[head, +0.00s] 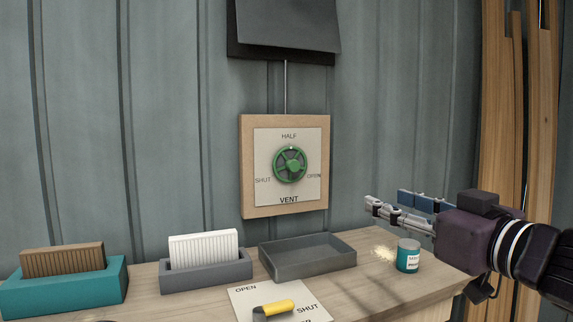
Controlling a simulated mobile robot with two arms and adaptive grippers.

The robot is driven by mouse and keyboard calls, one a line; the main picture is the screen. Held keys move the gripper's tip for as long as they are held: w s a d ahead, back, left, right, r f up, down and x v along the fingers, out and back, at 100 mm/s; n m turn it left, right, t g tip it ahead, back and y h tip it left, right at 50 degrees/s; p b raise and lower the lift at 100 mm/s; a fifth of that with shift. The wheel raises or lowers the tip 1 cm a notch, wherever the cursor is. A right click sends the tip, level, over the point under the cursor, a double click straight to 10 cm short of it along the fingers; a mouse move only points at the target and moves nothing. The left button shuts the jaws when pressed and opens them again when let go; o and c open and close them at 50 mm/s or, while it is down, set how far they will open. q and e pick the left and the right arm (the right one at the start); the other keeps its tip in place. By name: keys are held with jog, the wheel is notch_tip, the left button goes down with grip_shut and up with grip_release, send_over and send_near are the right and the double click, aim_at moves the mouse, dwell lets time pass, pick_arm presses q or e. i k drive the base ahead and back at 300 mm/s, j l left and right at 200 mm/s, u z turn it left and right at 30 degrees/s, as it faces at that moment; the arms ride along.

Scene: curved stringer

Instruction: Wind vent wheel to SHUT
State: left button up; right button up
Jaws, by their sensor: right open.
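The green vent wheel (290,164) is mounted on a white plate on a wooden wall board (248,190). The plate reads HALF at the top, SHUT at left, OPEN at right and VENT below. A small pale mark shows at the top of the wheel's rim, under HALF. Above, a dark vent flap (288,25) hangs tilted out from the wall, with a thin rod running down to the board. My right gripper (384,206) is open and empty, to the right of and lower than the wheel, apart from it. My left gripper is out of view.
On the wooden bench (380,280) are a teal jar (408,258) below my right gripper, an empty grey tray (308,262), a grey holder with a white ribbed block (204,248), a teal holder with a brown block (62,262), and a yellow-handled item (274,307) on a printed card.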

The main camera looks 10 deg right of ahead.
aim_at(289, 165)
jog(key=i+j, duration=0.1)
jog(key=i, duration=0.4)
jog(key=i+j, duration=0.1)
jog(key=i, duration=0.4)
